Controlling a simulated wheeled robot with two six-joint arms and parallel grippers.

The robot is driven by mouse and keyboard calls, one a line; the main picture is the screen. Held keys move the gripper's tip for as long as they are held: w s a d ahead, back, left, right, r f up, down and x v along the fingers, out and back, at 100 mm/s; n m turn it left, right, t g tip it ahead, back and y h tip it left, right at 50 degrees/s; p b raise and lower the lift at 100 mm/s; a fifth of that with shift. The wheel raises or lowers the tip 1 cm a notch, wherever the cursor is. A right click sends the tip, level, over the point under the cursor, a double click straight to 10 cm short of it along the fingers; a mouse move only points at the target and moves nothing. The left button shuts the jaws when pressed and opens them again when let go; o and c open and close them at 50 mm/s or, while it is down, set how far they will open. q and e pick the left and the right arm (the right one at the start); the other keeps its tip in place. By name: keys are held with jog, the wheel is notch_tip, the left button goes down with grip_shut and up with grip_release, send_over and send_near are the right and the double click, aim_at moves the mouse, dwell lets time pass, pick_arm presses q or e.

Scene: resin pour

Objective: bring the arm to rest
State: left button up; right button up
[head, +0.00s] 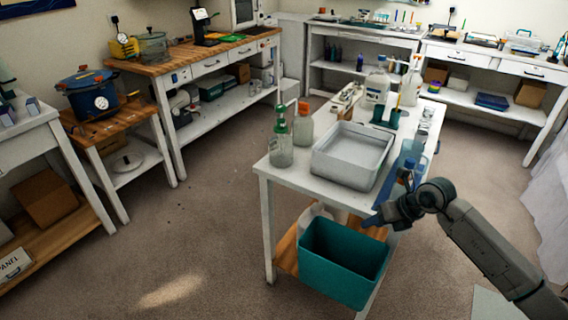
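My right arm comes in from the lower right. Its gripper (376,219) is at the front right corner of the white work table (262,170), over or just beside the table edge. The fingertips are small and dark, and I cannot tell whether they are open or shut. I make out nothing held between them. My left gripper is not in view.
A grey tray (322,165), a green-topped pump bottle (281,150), an orange-capped bottle (303,124) and a large white jug (377,84) stand on the table. A teal bin (345,275) is below the gripper. Open floor (190,245) lies left.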

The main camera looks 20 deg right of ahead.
jog(key=a+r+m+t+y, duration=0.2)
jog(key=a+r+t+y, duration=0.3)
jog(key=a, duration=0.7)
notch_tip(320, 180, up, 8)
jog(key=s+m+t+h, duration=0.1)
jog(key=m+t+h, duration=0.1)
jog(key=m+t, duration=0.85)
jog(key=s+d+f+m+g+h, duration=0.35)
jog(key=f+m+h, duration=0.2)
jog(key=m, duration=0.45)
jog(key=s+d+f+m+g+h, duration=0.3)
jog(key=s+f+m+g+h, duration=0.15)
jog(key=m+h, duration=0.35)
jog(key=s+a+f+m+g+y, duration=0.2)
jog(key=s+a+f+g+y, duration=0.15)
jog(key=s+f+g, duration=0.35)
jog(key=s+a+f+m+g+y, duration=0.2)
jog(key=s+a+f, duration=0.3)
jog(key=s, duration=0.5)
notch_tip(320, 180, down, 27)
jog(key=d+g, duration=0.2)
jog(key=s+d+f, duration=0.1)
jog(key=s+f, duration=0.6)
jog(key=f, duration=0.3)
jog(key=s+f, duration=0.8)
jog(key=f, duration=0.3)
jog(key=shift+s+d+m+g, duration=0.25)
jog(key=shift+d+m+g, duration=0.1)
jog(key=shift+d+m, duration=0.1)
